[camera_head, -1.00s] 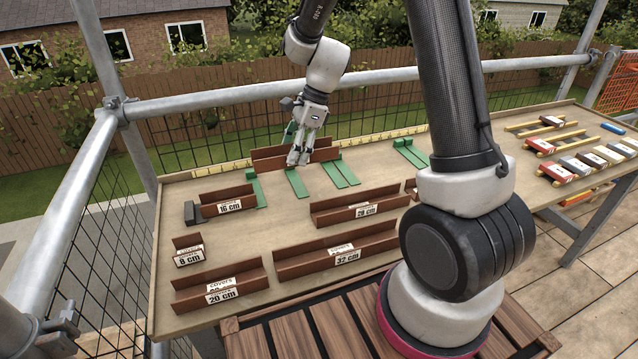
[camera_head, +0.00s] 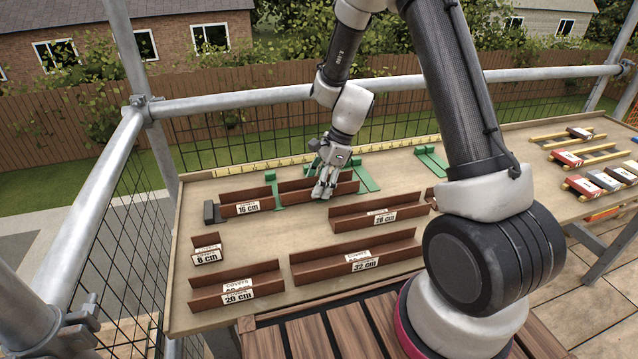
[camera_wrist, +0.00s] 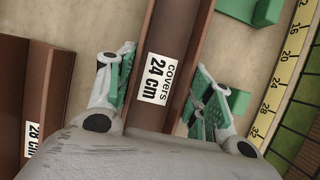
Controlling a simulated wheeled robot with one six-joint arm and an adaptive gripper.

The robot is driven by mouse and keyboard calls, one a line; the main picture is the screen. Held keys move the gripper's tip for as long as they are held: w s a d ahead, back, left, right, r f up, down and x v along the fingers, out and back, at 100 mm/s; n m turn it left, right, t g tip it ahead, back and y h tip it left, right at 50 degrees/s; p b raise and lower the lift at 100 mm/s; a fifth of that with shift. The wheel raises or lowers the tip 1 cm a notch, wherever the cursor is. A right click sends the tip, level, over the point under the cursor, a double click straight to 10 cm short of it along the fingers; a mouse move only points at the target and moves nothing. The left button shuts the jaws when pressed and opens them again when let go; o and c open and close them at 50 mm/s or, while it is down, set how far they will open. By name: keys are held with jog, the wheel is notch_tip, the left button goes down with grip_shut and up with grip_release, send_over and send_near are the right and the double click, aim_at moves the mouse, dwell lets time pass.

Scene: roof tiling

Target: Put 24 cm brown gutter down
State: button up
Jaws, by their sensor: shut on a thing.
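The 24 cm brown gutter (camera_head: 298,186) is a long brown trough at the back of the board, its end by the 16 cm gutter (camera_head: 246,203). In the wrist view its white label (camera_wrist: 158,78) reads "covers 24 cm". My gripper (camera_head: 326,192) is shut on it, with green-padded fingers (camera_wrist: 162,92) on both sides of the trough. A green bracket (camera_head: 272,190) stands near the join of the two gutters. Whether the gutter rests fully on the brackets cannot be told.
The 28 cm gutter (camera_head: 372,217) lies just in front, with the 32 cm (camera_head: 355,256), 20 cm (camera_head: 236,287) and 8 cm (camera_head: 206,250) pieces nearer. A yellow ruler (camera_head: 240,167) runs along the back edge. A dark block (camera_head: 210,212) sits at the left.

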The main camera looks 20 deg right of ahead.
jog(key=shift+f, duration=0.1)
jog(key=o, duration=1.1)
jog(key=v, duration=1.2)
jog(key=s+d+r+n+t+h, duration=0.2)
jog(key=s+d+r+n, duration=0.2)
jog(key=s+r+n, duration=0.55)
jog(key=s+d+r+n+t+h, duration=0.1)
jog(key=s+d+r+n, duration=0.2)
jog(key=s, duration=0.5)
jog(key=s+d+r+n+t+h, duration=0.1)
jog(key=s+d+r+n, duration=0.2)
jog(key=s, duration=0.6)
jog(key=shift+d+r+n, duration=0.2)
jog(key=shift+r+n, duration=0.6)
jog(key=shift+n, duration=0.45)
